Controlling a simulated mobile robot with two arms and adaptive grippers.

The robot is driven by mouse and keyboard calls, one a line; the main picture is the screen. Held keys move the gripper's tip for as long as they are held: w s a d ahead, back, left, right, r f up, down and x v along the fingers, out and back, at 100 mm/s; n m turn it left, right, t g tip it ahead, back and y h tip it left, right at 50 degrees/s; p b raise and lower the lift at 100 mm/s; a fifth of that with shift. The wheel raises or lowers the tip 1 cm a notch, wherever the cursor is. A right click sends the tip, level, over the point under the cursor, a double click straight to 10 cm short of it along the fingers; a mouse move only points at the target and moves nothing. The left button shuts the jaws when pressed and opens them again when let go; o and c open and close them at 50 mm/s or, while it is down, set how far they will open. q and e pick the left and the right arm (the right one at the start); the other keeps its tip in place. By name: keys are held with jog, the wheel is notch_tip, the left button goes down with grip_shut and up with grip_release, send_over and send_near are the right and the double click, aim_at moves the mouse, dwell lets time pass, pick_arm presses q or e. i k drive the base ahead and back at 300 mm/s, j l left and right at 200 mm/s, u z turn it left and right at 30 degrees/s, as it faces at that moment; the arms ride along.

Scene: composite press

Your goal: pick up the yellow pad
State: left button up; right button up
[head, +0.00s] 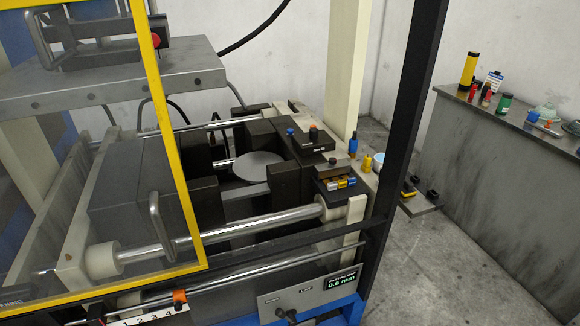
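A yellow cylinder (366,163) stands on the pale ledge just right of the holder. Neither of my grippers shows in the head view.
A round grey disc (258,166) lies among black blocks. A yellow-framed clear guard (168,130) covers the left; a dark post (410,110) stands at right. A grey bench (480,150) holds bottles. Floor (430,270) is open at lower right.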

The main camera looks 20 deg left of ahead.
aim_at(408, 190)
jog(key=i+l+z, duration=0.15)
jog(key=l, duration=0.3)
jog(key=i+l+z, duration=0.15)
jog(key=i+l, duration=0.15)
jog(key=i+l+z, duration=0.15)
jog(key=l, duration=0.35)
jog(key=i+l, duration=0.2)
jog(key=i, duration=0.2)
jog(key=i+l+z, duration=0.1)
jog(key=i, duration=0.35)
jog(key=i+l, duration=0.25)
jog(key=i, duration=0.15)
jog(key=i+l+z, duration=0.1)
jog(key=i, duration=0.35)
jog(key=i+u, duration=0.25)
jog(key=u, duration=0.2)
jog(key=i+u, duration=0.25)
jog(key=u, duration=0.15)
jog(key=i+l+u, duration=0.2)
jog(key=u, duration=0.25)
jog(key=i+l+u, duration=0.25)
jog(key=u, duration=0.2)
